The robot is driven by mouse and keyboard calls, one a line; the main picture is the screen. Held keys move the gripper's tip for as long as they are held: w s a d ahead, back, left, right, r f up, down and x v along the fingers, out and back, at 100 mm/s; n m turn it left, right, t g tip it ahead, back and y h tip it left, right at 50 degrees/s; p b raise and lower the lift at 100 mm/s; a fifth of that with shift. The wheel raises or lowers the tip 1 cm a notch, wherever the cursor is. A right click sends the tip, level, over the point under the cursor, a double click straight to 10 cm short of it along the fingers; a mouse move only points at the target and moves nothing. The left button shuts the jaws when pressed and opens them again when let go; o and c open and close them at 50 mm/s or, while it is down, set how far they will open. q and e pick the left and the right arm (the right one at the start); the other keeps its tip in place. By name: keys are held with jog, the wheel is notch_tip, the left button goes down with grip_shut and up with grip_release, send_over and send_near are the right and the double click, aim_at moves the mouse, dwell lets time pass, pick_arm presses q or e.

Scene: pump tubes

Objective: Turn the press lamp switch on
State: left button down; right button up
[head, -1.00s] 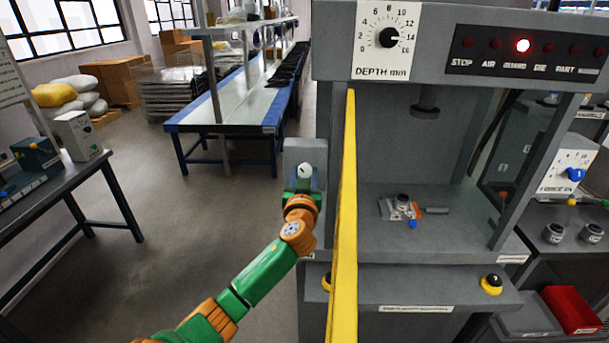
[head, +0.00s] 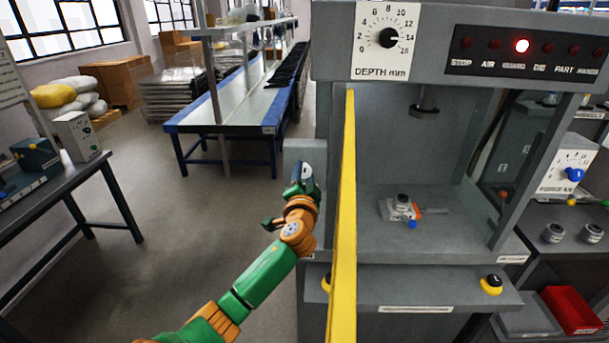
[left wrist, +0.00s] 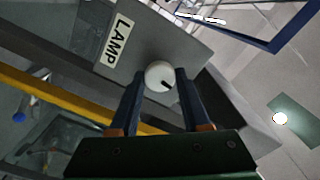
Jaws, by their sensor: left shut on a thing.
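The lamp switch is a round white knob (left wrist: 161,74) with a short black mark, on a grey box (left wrist: 165,35) beside a white LAMP label (left wrist: 117,42). My left gripper (left wrist: 159,84) is shut on the knob, with one dark finger on each side of it. In the head view my left gripper (head: 303,178) is in front of the grey box on the press's left side, and it hides the knob there. My right gripper is not in view.
A yellow upright guard bar (head: 343,220) stands just right of my left gripper. The press panel (head: 527,50) has one bright lamp (head: 522,45) above GUARD. A depth dial (head: 389,38) is at the top. Open floor (head: 180,225) lies to the left.

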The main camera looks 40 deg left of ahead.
pick_arm(q)
jog(key=m, duration=0.3)
jog(key=shift+m, duration=2)
jog(key=c, duration=0.5)
grip_release()
jog(key=shift+o, duration=0.6)
jog(key=shift+a, duration=0.15)
